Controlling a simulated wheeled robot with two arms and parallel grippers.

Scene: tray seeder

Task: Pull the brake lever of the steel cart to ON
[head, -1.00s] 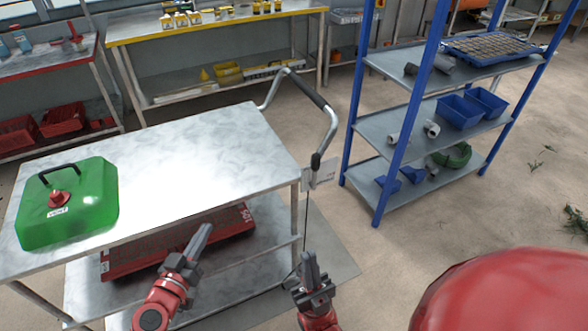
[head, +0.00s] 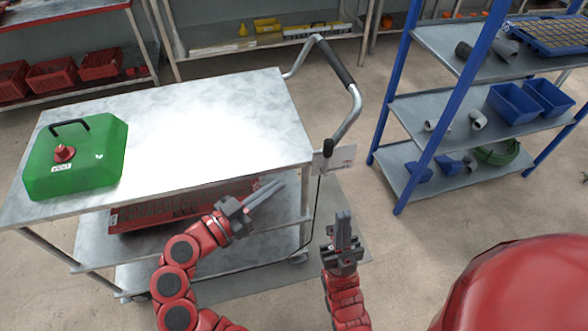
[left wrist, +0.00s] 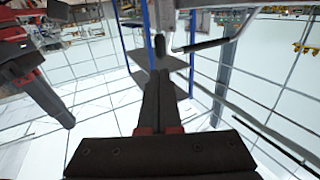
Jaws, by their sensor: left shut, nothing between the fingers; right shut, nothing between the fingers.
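The steel cart (head: 150,108) stands at the left, its bright top level. A bent push handle with a black grip (head: 334,62) rises from its right end. A short lever with a black knob (head: 327,147) is at that end beside a small white label plate (head: 343,157); its setting is too small to read. My left gripper (head: 279,183) is shut and empty, just in front of the cart's right end, below and left of the knob. It also shows in the left wrist view (left wrist: 158,62). My right gripper (head: 342,215) is shut and empty, pointing up below the label.
A blue-framed shelf rack (head: 436,120) stands to the right. A work table (head: 172,30) is behind. Floor between cart and rack is clear.

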